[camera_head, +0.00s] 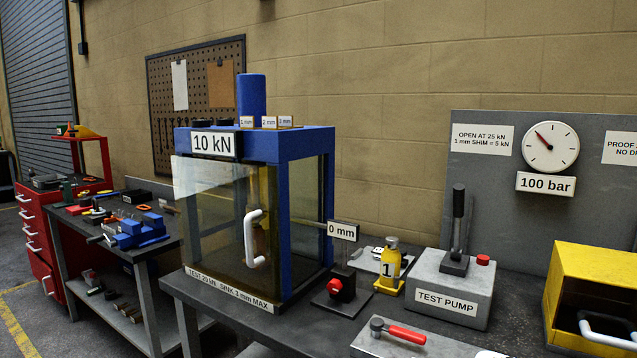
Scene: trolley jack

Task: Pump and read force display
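The test pump (444,300) is a grey box on the dark bench, right of centre. Its black lever (457,220) stands upright on top, with a red knob (483,260) beside it. The force display (213,144) on the blue press frame (310,143) reads "10 kN". The press's clear door (215,225) with a white handle (254,238) looks shut. The pressure gauge (550,147) hangs on the grey panel above a "100 bar" sign (545,184).
A "0 mm" gauge stand (335,292) and a yellow bottle jack (390,264) marked "1" stand between press and pump. A yellow box (597,265) stands at the right. Shim blocks (268,122) sit atop the press.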

